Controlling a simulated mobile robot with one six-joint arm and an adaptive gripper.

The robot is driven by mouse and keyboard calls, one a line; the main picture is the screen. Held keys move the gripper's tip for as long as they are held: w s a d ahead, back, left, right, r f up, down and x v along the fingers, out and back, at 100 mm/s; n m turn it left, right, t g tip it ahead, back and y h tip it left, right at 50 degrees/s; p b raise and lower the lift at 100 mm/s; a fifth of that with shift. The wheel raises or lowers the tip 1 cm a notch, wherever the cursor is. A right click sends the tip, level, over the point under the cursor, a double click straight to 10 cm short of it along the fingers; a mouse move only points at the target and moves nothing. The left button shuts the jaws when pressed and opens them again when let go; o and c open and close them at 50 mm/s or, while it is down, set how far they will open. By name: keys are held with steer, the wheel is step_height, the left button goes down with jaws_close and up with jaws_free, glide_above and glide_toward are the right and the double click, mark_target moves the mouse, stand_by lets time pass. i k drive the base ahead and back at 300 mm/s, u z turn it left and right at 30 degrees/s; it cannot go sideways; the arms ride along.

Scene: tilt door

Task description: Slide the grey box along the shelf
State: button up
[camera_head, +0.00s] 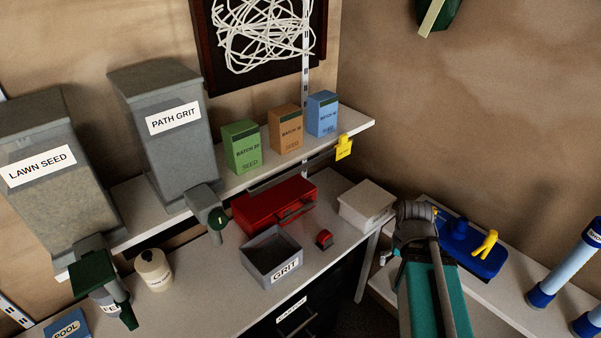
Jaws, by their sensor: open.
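An open grey box (257,265) labelled GRIT stands upright on the white worktop, below the wall shelf (240,178). Its inside looks empty. Two taller grey bins stand at the shelf, labelled PATH GRIT (178,160) and LAWN SEED (50,205); each has a spout with a dark green part. My arm rises at the right. What shows of my gripper (386,258) is a small grey part beside the arm, to the right of the grey box and well apart from it. The rest of it is hidden behind the arm; it is open and touches no box.
A red case (272,202) stands close behind the grey box. A red knob-like thing (324,239) and a white box (367,204) are to its right. Green (242,147), orange (285,130) and blue cartons (322,115) stand on the shelf. Bare worktop lies left of the box.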

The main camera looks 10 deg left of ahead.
mark_target(272, 257)
steer(key=z, duration=0.05)
steer(key=k, duration=0.5)
steer(key=z, duration=1.1)
steer(key=k, duration=1.1)
